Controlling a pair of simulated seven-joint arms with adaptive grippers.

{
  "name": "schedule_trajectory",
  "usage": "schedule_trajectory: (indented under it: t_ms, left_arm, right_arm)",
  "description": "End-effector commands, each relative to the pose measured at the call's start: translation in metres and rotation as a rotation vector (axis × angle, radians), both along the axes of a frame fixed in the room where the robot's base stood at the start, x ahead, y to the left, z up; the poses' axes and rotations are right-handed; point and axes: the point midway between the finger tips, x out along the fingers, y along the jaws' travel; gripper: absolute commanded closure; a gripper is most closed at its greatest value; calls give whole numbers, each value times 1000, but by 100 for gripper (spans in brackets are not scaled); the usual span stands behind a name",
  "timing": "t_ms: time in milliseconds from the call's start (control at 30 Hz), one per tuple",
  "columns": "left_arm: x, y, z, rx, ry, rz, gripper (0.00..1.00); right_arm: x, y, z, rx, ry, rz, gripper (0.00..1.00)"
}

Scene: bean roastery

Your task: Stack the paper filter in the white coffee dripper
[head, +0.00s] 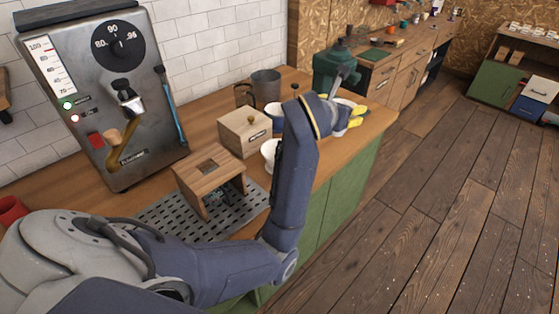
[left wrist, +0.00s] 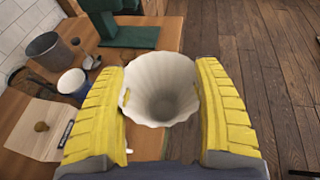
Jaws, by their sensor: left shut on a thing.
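My left gripper (head: 356,117) has yellow fingers and is shut on the white fluted paper filter (head: 345,102), held out over the right end of the counter. In the left wrist view the paper filter (left wrist: 162,84) sits between the two yellow fingers (left wrist: 162,105), its wide mouth facing the camera. A white rounded piece (head: 268,153), perhaps the white coffee dripper, stands on the counter beside the wooden box. My forearm hides much of it, so I cannot tell its full shape. My right gripper is not in view.
A wooden box with a knob (head: 245,132), a metal pitcher (head: 265,84), a blue mug (left wrist: 72,82) and a green grinder (head: 334,70) line the counter. A steel machine (head: 100,90) stands at left.

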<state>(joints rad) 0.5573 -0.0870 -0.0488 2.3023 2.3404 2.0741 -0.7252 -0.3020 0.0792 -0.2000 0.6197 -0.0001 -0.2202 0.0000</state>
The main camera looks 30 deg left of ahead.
Motion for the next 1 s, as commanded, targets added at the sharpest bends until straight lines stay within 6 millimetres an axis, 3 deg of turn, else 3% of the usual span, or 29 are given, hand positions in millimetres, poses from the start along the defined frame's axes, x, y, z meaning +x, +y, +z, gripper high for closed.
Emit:
schedule_trajectory:
  t_ms: [267,367,633,800,1000]
  left_arm:
    - [5,-5,18,-2,-12,1,47]
    - [11,8,28,-2,-15,72,47]
    - [13,79,43,3,-20,431,47]
    - [-2,121,45,9,-24,660,47]
    - [-22,153,45,15,-29,846,47]
  right_arm:
    - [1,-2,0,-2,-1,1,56]
    - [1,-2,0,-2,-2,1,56]
    - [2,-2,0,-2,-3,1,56]
    - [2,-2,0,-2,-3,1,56]
    - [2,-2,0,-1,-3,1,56]
